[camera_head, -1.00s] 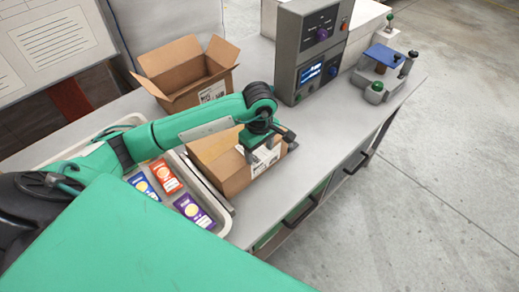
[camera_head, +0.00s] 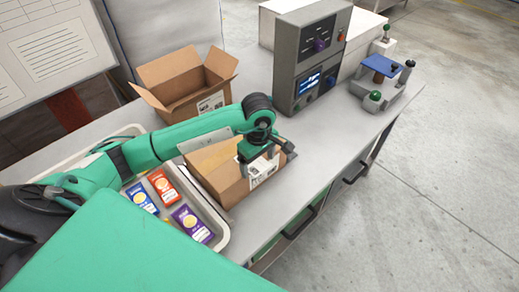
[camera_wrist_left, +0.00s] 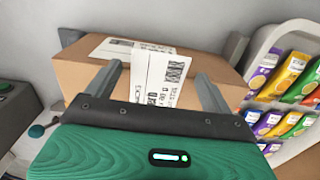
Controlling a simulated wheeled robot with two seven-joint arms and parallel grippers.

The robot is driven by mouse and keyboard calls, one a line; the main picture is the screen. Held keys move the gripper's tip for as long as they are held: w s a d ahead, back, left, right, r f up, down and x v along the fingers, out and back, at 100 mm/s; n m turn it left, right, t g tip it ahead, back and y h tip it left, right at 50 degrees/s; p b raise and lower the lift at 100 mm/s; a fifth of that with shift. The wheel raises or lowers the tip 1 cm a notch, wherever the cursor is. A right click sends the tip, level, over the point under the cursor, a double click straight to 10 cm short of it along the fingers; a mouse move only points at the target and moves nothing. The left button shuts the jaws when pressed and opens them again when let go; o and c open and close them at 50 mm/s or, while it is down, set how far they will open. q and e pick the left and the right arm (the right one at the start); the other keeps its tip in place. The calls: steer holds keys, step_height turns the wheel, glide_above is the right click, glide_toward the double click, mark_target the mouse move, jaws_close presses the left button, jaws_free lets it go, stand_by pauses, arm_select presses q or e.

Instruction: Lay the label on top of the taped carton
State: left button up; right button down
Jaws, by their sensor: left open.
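The closed brown carton (camera_head: 214,169) stands on the bench beside the tray; its tape is not clear. My left gripper (camera_head: 258,165) is above its right end and hides part of it. In the left wrist view the gripper (camera_wrist_left: 160,90) is open, with one finger on each side of a white barcode label (camera_wrist_left: 162,80). I cannot tell whether this label touches the carton's front edge or stands before it. A second white printed patch (camera_wrist_left: 112,47) lies flat on the carton's top (camera_wrist_left: 75,72). My right gripper is not in view.
A tray (camera_head: 222,238) with several coloured packets stands left of the carton. An open carton (camera_head: 180,95) stands behind. A grey weigher unit (camera_head: 308,60) and a small fixture (camera_head: 385,80) stand further right. The bench between carton and front edge is clear.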

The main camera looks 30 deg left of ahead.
arm_select(q)
step_height(320, 180, up, 14)
steer(key=b, duration=0.3)
steer(key=shift+w, duration=0.15)
steer(key=shift+f, duration=0.15)
